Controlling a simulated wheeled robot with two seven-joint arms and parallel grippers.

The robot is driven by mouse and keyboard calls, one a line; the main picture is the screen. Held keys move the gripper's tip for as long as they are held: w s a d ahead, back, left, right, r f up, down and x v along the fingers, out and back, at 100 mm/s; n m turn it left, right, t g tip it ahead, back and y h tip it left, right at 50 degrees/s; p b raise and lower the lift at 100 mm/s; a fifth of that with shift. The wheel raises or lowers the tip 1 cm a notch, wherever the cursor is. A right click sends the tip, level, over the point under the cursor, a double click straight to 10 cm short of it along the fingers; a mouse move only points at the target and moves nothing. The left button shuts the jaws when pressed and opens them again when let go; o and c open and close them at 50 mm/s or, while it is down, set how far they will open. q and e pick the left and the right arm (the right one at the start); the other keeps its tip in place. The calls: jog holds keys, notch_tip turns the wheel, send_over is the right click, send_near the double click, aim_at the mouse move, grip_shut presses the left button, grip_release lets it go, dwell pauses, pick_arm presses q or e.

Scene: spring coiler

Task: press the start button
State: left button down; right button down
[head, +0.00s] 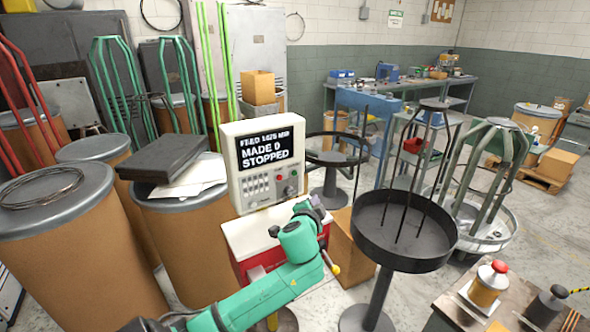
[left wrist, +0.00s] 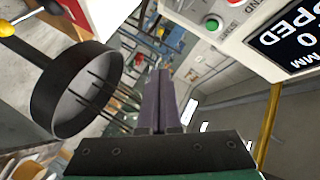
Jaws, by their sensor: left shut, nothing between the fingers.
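The control box (head: 265,165) is a pale cabinet with a dark screen reading "MADE 0 STOPPED" and a row of small switches below it. It is tilted at the upper right of the left wrist view (left wrist: 235,42). A green button (left wrist: 212,24) shows on its panel there, with a red button (left wrist: 233,2) beside it at the top edge. My left gripper (head: 313,207) is shut and empty, just right of and below the panel. Its purple fingers (left wrist: 161,72) point past the panel, apart from the green button. My right gripper is out of view.
The box stands on a red-sided machine with a white top (head: 255,232). A black round tray (head: 403,262) on a stand is to its right. Brown drums (head: 60,250) crowd the left.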

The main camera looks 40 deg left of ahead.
aim_at(295, 173)
pick_arm(q)
notch_tip(295, 173, up, 2)
jog(key=shift+r, duration=0.2)
jog(key=shift+w+a+b, duration=0.15)
jog(key=shift+w+a, duration=0.25)
jog(key=shift+a, duration=1)
jog(key=shift+w+a+b, duration=0.2)
jog(key=shift+w+a, duration=0.2)
jog(key=shift+a, duration=0.95)
jog(key=shift+w+a+b, duration=0.15)
jog(key=shift+w+a, duration=0.25)
jog(key=shift+a, duration=1)
jog(key=shift+a, duration=0.1)
jog(key=shift+w+a, duration=0.15)
jog(key=shift+a, duration=0.15)
